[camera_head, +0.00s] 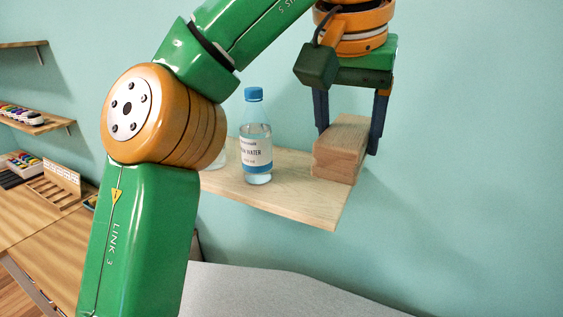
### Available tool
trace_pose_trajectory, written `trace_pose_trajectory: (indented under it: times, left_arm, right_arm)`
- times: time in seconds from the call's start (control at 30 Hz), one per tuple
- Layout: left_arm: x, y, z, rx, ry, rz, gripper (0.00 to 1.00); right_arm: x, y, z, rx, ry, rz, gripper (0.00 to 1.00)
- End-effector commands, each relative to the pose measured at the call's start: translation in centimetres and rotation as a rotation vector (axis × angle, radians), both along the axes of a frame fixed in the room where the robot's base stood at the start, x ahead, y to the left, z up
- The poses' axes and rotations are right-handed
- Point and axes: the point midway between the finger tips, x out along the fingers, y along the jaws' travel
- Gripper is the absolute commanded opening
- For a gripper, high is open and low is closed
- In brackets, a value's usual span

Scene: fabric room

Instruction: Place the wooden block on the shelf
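The wooden block (336,160) is pale brown and layered. It is at the right end of the wooden shelf (311,207) on the wall and appears to rest on the board. My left gripper (349,138) comes down from above with one dark finger along each side of the block, and looks shut on it. The left fingertip is partly hidden behind the block. Any small gap under the block cannot be made out. My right gripper is not in view.
A water bottle (256,140) with a blue cap stands on the shelf left of the block. A clear object beside it is mostly hidden by my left arm. A grey surface (270,293) lies below. Wooden tables (50,240) and small shelves (38,125) are at the far left.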

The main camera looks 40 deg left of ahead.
Motion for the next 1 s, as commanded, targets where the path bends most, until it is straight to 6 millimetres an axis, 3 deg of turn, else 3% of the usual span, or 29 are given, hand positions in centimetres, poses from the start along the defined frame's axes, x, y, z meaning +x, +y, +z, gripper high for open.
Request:
trace_pose_trajectory:
  times: [0.2, 0.37, 0.53, 0.7, 0.97, 1.0]
  left_arm:
    - [2.6, 6.2, -3.7, -0.006, 0.009, 0.001, 0.0]
    - [3.6, 8.6, -6.8, -0.003, 0.003, 0.002, 0.0]
    - [4.3, 10.3, -8.9, -0.001, 0.003, 0.004, 0.0]
    - [4.3, 10.2, -11.3, 0.001, 0.0, 0.003, 0.0]
    - [4.3, 10.0, -11.6, -0.001, 0.0, 0.003, 0.0]
    - [4.3, 10.1, -11.7, -0.001, 0.001, 0.002, 0.7]
  right_arm:
    - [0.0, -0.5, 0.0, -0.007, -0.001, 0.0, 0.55]
    - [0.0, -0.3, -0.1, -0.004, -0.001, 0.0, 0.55]
    - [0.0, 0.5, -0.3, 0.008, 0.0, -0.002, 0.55]
    - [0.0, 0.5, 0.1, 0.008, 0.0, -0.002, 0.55]
    - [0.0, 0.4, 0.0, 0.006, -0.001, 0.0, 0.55]
    - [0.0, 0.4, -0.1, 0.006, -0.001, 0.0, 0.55]
